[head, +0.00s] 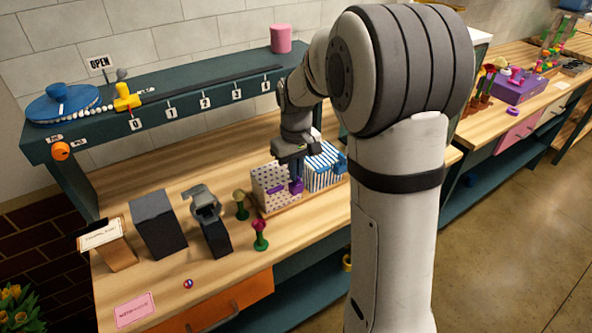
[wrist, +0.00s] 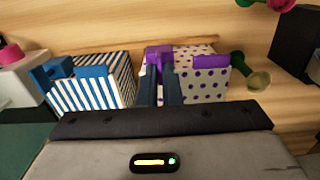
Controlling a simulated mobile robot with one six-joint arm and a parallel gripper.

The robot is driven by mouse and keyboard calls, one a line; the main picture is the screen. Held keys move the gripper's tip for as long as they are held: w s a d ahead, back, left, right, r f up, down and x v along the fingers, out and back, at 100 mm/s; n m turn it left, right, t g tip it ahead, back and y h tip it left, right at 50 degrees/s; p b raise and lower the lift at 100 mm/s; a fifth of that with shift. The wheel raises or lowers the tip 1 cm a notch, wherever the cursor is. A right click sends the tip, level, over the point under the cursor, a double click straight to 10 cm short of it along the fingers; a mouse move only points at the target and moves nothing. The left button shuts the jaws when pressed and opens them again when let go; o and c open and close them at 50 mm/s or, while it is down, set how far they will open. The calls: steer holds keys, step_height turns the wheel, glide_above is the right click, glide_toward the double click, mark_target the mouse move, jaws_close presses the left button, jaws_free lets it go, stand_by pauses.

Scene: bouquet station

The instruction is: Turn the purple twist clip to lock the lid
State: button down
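The box with purple dots (head: 264,181) sits on the workbench, and its purple twist clip (head: 296,186) is at the side by the blue-striped box. A purple tab (head: 276,189) shows on the dotted box. In the wrist view the twist clip (wrist: 159,54) is at the left edge of the dotted box (wrist: 205,85), with the tab (wrist: 211,62) to its right. My gripper (head: 297,178) points down over the clip. In the wrist view its two dark blue fingers (wrist: 160,75) are close together, one on each side of the clip. The fingertips partly hide the clip.
A blue-striped box (wrist: 88,88) with blue clip parts stands close on the left in the wrist view. On the bench, a red flower (head: 260,232), an olive flower (head: 240,204), a dark stand (head: 211,220) and a dark block (head: 158,223) stand nearby. A shelf (head: 190,93) runs behind.

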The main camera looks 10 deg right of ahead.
stand_by(0.4)
steer(key=c, duration=1.6)
jaws_free()
step_height(320, 180, up, 7)
steer(key=shift+f+b, duration=0.1)
steer(key=shift+b, duration=0.2)
steer(key=shift+r, duration=0.5)
steer(key=shift+s, duration=0.15)
steer(key=s+f+m+t, duration=0.1)
steer(key=s+m+t, duration=0.2)
steer(key=s, duration=1.9)
steer(key=shift+d+m, duration=0.15)
steer(key=shift+m, duration=0.15)
